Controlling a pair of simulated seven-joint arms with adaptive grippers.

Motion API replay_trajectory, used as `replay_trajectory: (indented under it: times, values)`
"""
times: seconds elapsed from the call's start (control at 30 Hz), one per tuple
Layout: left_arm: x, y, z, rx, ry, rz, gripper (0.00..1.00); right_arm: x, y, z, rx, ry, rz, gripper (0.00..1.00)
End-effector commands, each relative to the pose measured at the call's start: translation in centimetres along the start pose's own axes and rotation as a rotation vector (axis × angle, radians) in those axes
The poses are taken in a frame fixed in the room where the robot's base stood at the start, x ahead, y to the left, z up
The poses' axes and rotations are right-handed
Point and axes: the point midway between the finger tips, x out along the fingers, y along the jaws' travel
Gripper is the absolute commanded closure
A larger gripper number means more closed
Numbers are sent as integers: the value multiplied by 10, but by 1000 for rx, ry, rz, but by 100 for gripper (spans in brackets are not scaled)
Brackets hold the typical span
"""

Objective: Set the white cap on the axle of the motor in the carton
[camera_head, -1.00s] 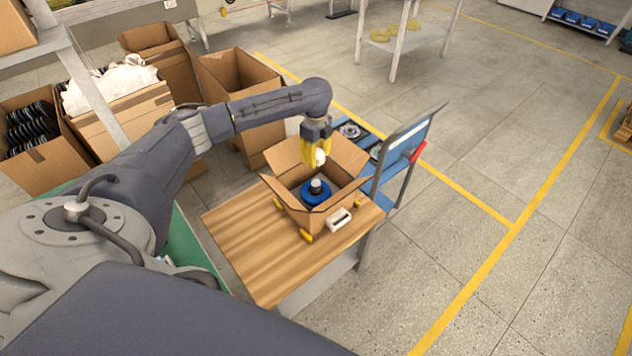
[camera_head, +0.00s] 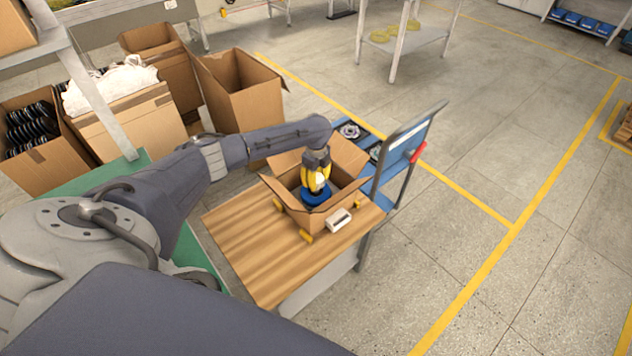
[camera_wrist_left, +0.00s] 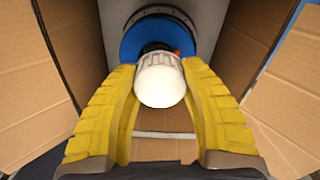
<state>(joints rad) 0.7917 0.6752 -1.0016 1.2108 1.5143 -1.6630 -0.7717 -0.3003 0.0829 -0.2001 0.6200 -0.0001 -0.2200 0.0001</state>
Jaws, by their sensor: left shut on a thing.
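The open carton (camera_head: 300,210) stands on the wooden cart top, with the blue motor (camera_head: 314,195) upright inside it. My left gripper (camera_head: 318,182) points down into the carton with its yellow fingers shut on the white cap (camera_wrist_left: 160,80). In the left wrist view the cap sits between the yellow fingers of the gripper (camera_wrist_left: 165,105), in front of the blue motor (camera_wrist_left: 128,45). The dark axle shows just behind the cap's far end. I cannot tell whether the cap touches the axle. My right gripper is not in view.
A small white device (camera_head: 339,220) lies beside the carton on the wooden top (camera_head: 245,240). A blue cart with a grey handle (camera_head: 412,130) stands just right of the carton. Several larger cartons (camera_head: 240,95) stand behind at the left. The floor at right is clear.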

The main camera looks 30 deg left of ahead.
Motion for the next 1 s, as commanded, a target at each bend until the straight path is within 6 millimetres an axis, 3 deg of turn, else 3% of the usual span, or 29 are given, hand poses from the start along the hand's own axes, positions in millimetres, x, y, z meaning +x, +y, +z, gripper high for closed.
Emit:
replay_trajectory:
  times: [0.1,0.5,0.53,0.7,1.0]
  values:
    - [11,1,0,0,0,1,72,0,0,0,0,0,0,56]
    - [14,0,0,-1,0,1,72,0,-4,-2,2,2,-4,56]
    - [15,0,0,-1,0,0,55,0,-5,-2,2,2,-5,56]
    - [14,0,0,-1,0,0,36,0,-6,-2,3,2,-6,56]
    - [12,0,0,0,0,0,35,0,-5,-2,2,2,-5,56]
